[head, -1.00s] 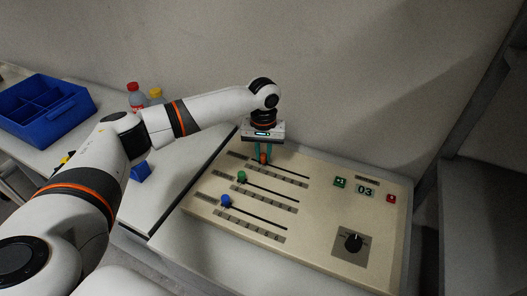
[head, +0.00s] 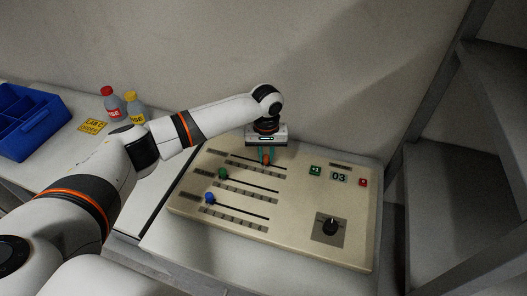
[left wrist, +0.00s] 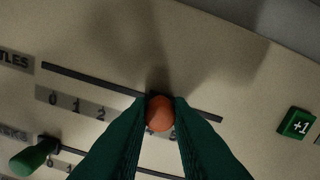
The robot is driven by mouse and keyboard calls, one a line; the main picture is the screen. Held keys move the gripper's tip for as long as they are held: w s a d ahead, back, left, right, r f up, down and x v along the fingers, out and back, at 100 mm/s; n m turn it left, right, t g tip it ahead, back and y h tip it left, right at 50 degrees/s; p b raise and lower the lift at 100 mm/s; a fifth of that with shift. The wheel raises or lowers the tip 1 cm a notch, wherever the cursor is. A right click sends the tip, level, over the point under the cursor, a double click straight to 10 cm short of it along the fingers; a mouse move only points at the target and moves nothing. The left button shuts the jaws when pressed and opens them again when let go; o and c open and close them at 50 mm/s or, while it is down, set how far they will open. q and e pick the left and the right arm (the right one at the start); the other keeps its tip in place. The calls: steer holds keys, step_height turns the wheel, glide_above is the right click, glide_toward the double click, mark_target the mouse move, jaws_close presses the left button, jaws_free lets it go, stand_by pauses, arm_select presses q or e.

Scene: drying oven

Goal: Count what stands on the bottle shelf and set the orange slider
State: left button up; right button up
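The orange slider (left wrist: 160,113) shows between the green fingers of my left gripper (left wrist: 160,108) in the left wrist view, with a finger against each side. It stands in the right half of its slot, past the printed 0, 1 and 2; a 5 shows partly beside the right finger. In the head view my left gripper (head: 266,157) reaches down to the top slot of the beige panel (head: 290,240). The green slider (head: 222,174) and blue slider (head: 210,198) stand near the left ends of their slots. The display (head: 339,177) reads 03. My right gripper is out of view.
A green +1 button (head: 315,170), a red button (head: 362,183) and a black dial (head: 330,226) are on the panel. A red-capped bottle (head: 113,106) and a yellow-capped bottle (head: 134,107) stand left, near a blue bin (head: 38,130). A grey shelf (head: 470,190) is at right, its visible boards bare.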

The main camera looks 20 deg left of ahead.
mark_target(266, 157)
arm_select(q)
steer(key=o, duration=0.4)
steer(key=shift+o, duration=0.2)
step_height(266, 157, up, 12)
steer(key=b, duration=0.1)
steer(key=shift+b, duration=0.4)
